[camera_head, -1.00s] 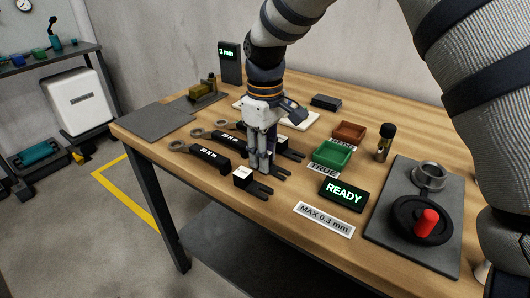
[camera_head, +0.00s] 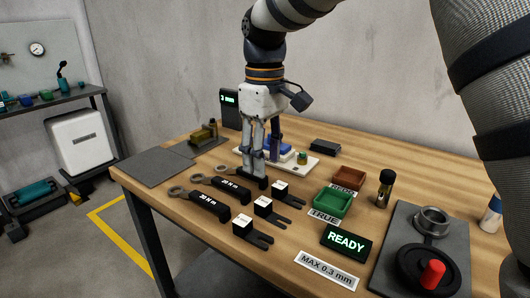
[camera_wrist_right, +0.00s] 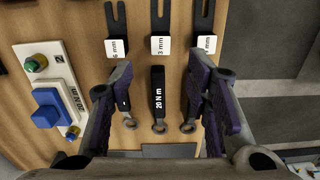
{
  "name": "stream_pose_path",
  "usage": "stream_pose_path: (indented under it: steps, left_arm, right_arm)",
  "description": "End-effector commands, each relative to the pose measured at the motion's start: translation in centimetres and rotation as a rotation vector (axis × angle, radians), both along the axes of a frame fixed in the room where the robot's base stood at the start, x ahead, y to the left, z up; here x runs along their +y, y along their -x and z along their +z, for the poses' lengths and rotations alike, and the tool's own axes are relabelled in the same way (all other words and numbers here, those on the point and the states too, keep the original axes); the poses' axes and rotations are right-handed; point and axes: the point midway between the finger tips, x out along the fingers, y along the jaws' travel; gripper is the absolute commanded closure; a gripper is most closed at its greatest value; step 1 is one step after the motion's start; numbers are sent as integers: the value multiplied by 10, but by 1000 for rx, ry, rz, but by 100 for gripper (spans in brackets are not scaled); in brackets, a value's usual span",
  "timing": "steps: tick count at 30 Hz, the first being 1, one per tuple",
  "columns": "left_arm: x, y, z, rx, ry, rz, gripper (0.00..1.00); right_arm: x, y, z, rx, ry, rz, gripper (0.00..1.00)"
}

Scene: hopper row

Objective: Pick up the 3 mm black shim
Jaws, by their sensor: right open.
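Three black forked shims with white label blocks lie in a row on the wooden bench. The middle one (camera_head: 266,208) reads 3 mm in the right wrist view (camera_wrist_right: 160,46), flat with its fork pointing away from the wrist. A 6 mm shim (camera_wrist_right: 117,48) lies to its left there; the right shim's (camera_wrist_right: 206,44) number is unclear. My right gripper (camera_head: 258,180) is open and points down behind the shim row in the head view, over the wrenches. In the right wrist view its fingers (camera_wrist_right: 160,70) are spread, with the 3 mm label ahead between them. My left gripper is not in view.
Black-handled wrenches (camera_head: 208,205) lie beside the shims. A white fixture with a blue block (camera_wrist_right: 47,108) stands behind the gripper. A green tray (camera_head: 332,203), a red tray (camera_head: 348,178) and a READY display (camera_head: 346,241) lie right. A back display (camera_head: 229,99) reads 3 mm.

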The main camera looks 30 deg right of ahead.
Motion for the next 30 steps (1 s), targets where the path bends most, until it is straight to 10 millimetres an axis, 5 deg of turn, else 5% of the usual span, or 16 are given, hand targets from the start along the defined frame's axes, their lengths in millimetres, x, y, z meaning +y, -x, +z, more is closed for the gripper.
stream_pose_path:
  steps: [5, 22, 30]
  left_arm:
    - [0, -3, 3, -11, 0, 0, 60]
    - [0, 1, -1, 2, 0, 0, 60]
    - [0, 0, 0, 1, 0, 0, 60]
  right_arm:
    - [4, -7, 4, 1, -2, 0, 52]
    - [6, -13, -102, 7, -1, 0, 52]
    - [6, -13, -115, 0, -1, 0, 52]
